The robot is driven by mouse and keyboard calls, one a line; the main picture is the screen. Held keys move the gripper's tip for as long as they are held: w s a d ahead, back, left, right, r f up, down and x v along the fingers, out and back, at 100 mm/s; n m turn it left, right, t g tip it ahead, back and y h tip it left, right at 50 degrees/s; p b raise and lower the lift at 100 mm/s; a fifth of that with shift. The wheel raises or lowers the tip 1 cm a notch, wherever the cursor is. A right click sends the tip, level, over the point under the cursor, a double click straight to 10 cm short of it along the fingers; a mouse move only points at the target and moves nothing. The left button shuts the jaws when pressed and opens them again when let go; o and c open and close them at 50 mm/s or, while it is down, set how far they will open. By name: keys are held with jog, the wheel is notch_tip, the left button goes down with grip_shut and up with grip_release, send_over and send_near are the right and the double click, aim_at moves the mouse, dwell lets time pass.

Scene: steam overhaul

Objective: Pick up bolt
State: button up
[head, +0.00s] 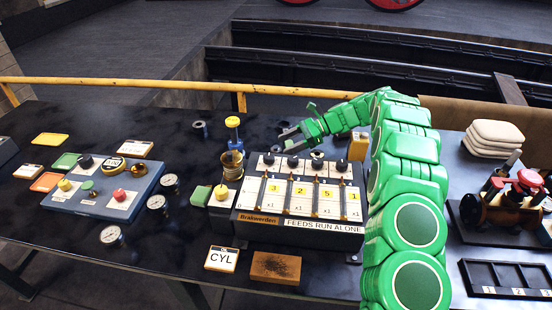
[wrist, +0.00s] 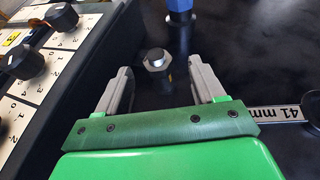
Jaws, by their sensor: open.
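The bolt (wrist: 157,60) shows in the wrist view as a silver hex head on a darker shank, standing on the dark bench. My gripper (wrist: 160,84) is open, with one pale grey finger on each side. The bolt head lies between the finger lines, slightly beyond the tips and apart from both. In the head view my gripper (head: 290,131) hangs just behind the black knobs of the feeds panel. I cannot make out the bolt in the head view.
The feeds panel (head: 301,224) with black knobs stands close to my gripper. A blue object (wrist: 180,18) stands beyond the bolt. A label reading 41 mm (wrist: 276,115) lies right of my gripper. A dark ring (head: 200,127) lies farther left. A yellow rail (head: 150,83) runs behind.

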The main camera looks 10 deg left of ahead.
aim_at(280, 149)
jog(key=shift+f+x, duration=0.2)
jog(key=shift+x, duration=2.35)
jog(key=shift+s+d, duration=0.1)
jog(key=shift+d, duration=0.05)
grip_shut()
